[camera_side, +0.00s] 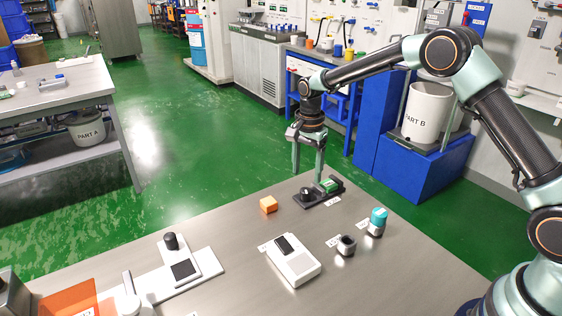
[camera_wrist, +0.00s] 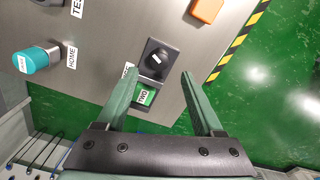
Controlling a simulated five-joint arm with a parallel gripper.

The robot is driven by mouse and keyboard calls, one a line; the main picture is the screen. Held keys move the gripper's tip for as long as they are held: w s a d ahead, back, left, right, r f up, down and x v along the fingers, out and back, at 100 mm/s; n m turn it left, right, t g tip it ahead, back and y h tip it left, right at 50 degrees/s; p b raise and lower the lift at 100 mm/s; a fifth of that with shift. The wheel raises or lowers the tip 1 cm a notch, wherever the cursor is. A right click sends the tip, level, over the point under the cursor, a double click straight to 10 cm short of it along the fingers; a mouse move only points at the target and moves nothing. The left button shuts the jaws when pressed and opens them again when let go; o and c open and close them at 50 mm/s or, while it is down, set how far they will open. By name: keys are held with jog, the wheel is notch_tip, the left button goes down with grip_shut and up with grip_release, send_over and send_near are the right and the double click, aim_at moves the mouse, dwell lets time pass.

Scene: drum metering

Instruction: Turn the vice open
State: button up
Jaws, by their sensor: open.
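A small black fixture (camera_side: 322,194), which looks like the vice, sits near the far edge of the steel table. It carries a round black knob (camera_side: 307,192) and a green block (camera_side: 328,184). In the wrist view the knob (camera_wrist: 158,56) has a white mark, and the green block (camera_wrist: 144,97) reads "TWO". My gripper (camera_side: 308,174) points down just above the fixture, open and empty. In the wrist view my gripper's fingertips (camera_wrist: 160,73) lie on either side of the fixture in the picture. I cannot tell whether either finger touches it.
An orange block (camera_side: 268,205) lies left of the fixture. A teal-capped cylinder (camera_side: 378,218), a grey metal cup (camera_side: 346,247) and a white device (camera_side: 293,262) stand nearer. A white plate with a black knob (camera_side: 171,242) is further left. The table's striped edge (camera_wrist: 238,45) is close by.

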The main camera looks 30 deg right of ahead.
aim_at(306, 190)
jog(key=s+r+n+t, duration=0.1)
jog(key=s+r+n, duration=0.35)
jog(key=r, duration=0.85)
jog(key=s+d+r+n+t, duration=0.1)
jog(key=s+r+n, duration=0.2)
jog(key=s, duration=0.4)
jog(key=s+d+r+n+t, duration=0.1)
jog(key=s+r+n+t, duration=0.1)
jog(key=s, duration=0.4)
jog(key=shift+s+r+n, duration=0.35)
jog(key=shift+r+n, duration=0.05)
jog(key=shift+n, duration=0.35)
